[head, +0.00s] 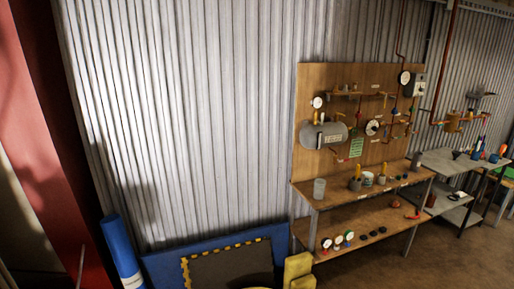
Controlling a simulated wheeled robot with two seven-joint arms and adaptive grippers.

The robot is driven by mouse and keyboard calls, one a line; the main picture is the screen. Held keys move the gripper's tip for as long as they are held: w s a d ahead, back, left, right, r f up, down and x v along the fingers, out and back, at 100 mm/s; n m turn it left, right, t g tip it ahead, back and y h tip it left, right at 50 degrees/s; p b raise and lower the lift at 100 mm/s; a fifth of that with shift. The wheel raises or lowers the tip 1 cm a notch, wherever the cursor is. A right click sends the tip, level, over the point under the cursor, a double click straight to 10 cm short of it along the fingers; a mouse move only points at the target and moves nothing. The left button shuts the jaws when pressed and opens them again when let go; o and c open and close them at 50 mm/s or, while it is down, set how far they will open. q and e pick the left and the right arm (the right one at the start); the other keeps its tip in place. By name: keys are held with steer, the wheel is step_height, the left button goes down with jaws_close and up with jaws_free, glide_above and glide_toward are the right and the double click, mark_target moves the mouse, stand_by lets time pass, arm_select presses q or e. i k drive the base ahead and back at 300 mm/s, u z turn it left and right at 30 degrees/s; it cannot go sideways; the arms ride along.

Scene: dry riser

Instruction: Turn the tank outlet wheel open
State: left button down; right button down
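A grey horizontal tank (324,135) is mounted on a wooden pegboard panel (310,90) against the corrugated wall, right of the middle. Copper pipes (340,158) run from and around it, with small coloured handles too small to make out. A round white-faced disc (372,127) sits right of the tank; I cannot tell whether it is a gauge or a wheel. I cannot pick out the tank outlet wheel for sure. Neither of my grippers is in view.
A wooden bench (340,196) with cups and small parts stands under the panel. Its lower shelf holds gauges (337,241). A grey metal table (448,163) adjoins on the right. Blue mats (170,266) and a blue roll (122,255) are at the lower left. Floor (455,255) at the lower right is clear.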

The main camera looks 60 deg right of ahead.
mark_target(353, 131)
steer(key=z, duration=2.9)
